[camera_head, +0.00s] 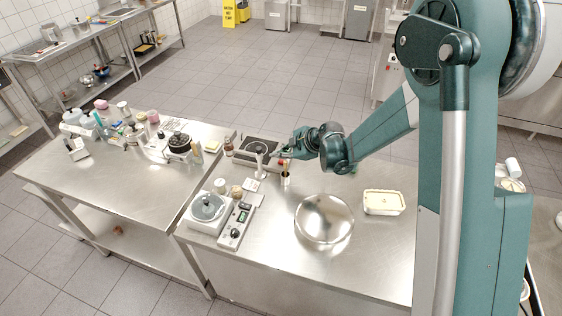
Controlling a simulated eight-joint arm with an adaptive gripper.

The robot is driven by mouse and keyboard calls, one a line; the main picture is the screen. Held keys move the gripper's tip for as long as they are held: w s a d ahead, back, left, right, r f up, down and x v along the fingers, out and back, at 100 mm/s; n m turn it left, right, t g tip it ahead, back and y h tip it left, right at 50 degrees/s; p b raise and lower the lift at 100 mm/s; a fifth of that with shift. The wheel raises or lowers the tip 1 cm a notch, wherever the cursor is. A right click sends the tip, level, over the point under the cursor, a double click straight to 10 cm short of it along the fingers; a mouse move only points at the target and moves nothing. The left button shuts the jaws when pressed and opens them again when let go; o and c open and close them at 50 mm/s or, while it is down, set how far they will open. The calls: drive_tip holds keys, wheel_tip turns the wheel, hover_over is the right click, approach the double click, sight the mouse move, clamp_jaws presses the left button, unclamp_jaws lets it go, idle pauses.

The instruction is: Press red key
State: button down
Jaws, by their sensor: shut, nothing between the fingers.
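My gripper (282,156) is shut and empty, held over the back of the steel table. A small red spot (282,163) shows right by the fingertips; it is too small to tell whether it is a key, or whether the fingers touch it. A light and dark upright object (286,180) stands just below the gripper. A grey control box (237,225) with a dark display and small keys lies left of and nearer than my gripper, apart from it. I cannot make out a red key on the box.
A white scale-like device (207,208) stands left of the box. A steel bowl (324,219) and a cream rectangular container (383,203) stand to the right. A dark hotplate (260,148) lies behind. A second steel table (110,175) with many items adjoins at left.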

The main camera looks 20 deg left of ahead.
drive_tip(key=shift+r, duration=0.1)
drive_tip(key=shift+r+p, duration=0.75)
drive_tip(key=shift+r, duration=2.15)
drive_tip(key=shift+d+r, duration=0.1)
drive_tip(key=shift+d, duration=0.05)
